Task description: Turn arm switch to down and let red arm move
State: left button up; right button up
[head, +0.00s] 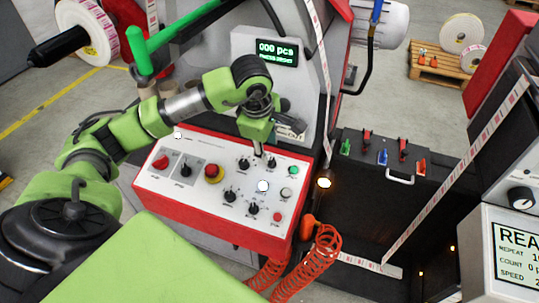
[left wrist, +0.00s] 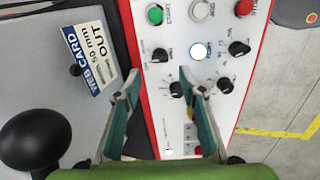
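A white control panel with a red frame (head: 155,187) carries several black rotary switches, buttons and a red mushroom knob (head: 213,172). I cannot read which switch is the arm switch. My left gripper (head: 259,148) points down over the panel's upper middle, by two black switches (head: 243,163) (head: 271,163). In the left wrist view the left gripper's teal fingers (left wrist: 160,80) are apart, with nothing held. One black switch (left wrist: 176,90) shows beside a fingertip, and another (left wrist: 160,55) lies just beyond the gap. Contact cannot be told. I cannot identify the red arm with certainty. My right gripper is out of view.
A display reading "000 pcs" (head: 277,52) stands behind the gripper. An orange coiled hose (head: 318,258) hangs at the panel's right. A black box with coloured levers (head: 385,205) stands farther right. A green bar (head: 180,30) and label roll (head: 88,32) are at upper left.

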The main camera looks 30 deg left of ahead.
aim_at(270, 160)
pick_arm(q)
jog(key=p+x, duration=0.1)
jog(key=x, duration=0.5)
jog(key=shift+f, duration=0.25)
grip_shut()
